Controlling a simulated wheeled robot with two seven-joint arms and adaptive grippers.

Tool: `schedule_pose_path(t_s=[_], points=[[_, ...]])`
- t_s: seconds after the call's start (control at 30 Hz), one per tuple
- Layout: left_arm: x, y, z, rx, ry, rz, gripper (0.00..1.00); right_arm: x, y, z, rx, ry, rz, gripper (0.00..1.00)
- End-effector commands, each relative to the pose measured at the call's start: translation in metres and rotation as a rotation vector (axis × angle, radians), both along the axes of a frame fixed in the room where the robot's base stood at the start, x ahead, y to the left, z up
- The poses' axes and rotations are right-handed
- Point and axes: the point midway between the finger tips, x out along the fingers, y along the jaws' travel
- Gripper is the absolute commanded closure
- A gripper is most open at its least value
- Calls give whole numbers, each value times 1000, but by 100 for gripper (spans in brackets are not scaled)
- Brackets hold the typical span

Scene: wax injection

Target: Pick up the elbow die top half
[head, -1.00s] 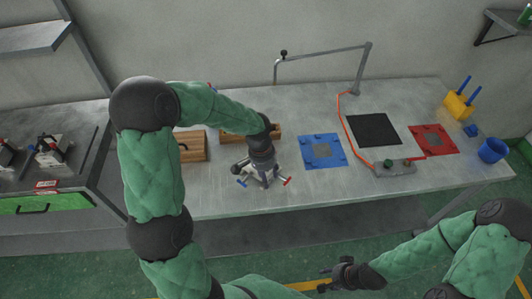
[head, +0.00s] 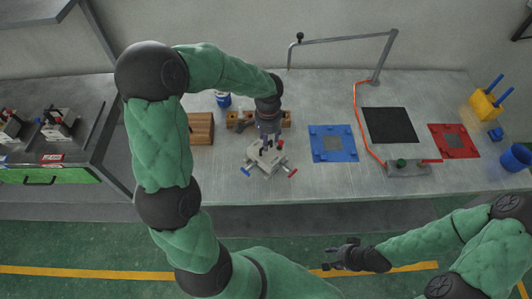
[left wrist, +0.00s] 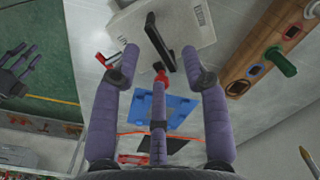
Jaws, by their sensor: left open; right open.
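A pale grey die (head: 259,165) with red and blue clamp handles sits on the bench in the head view. It also shows as a pale block (left wrist: 188,22) at the top of the left wrist view, with a dark handle (left wrist: 160,44) on it. I cannot make out the seam between its top and bottom halves. My left gripper (head: 268,141) is open just above the die. In the left wrist view its spread fingers (left wrist: 160,62) lie on either side of the dark handle, with nothing held. My right gripper (head: 340,257) is open and empty, away from the bench front.
A wooden rack (head: 286,119) stands behind the die, a wooden box (head: 201,128) to its left. A blue mat (head: 334,143), black mat (head: 390,125) and red mat (head: 454,141) lie to the right. A cup (head: 517,157) stands near the bench's right end.

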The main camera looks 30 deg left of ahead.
Motion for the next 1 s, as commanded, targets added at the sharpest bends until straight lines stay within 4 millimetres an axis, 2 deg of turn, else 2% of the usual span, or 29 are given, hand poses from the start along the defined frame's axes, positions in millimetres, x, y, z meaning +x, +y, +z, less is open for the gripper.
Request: schedule_pose_path(t_s=[0.1,0.23,0.57,0.73,1.0], points=[[-4,2,-21,-1,4,1,55,0,0,-7,0,0,0,57],[-4,2,-36,-1,2,1,55,0,0,-10,0,0,0,57],[-4,2,-41,-1,-1,1,55,0,0,-10,0,0,0,57],[-3,2,-41,-1,-1,1,100,0,0,-10,0,0,0,57],[-2,3,-39,-1,-7,2,100,0,0,-10,0,0,0,57]])
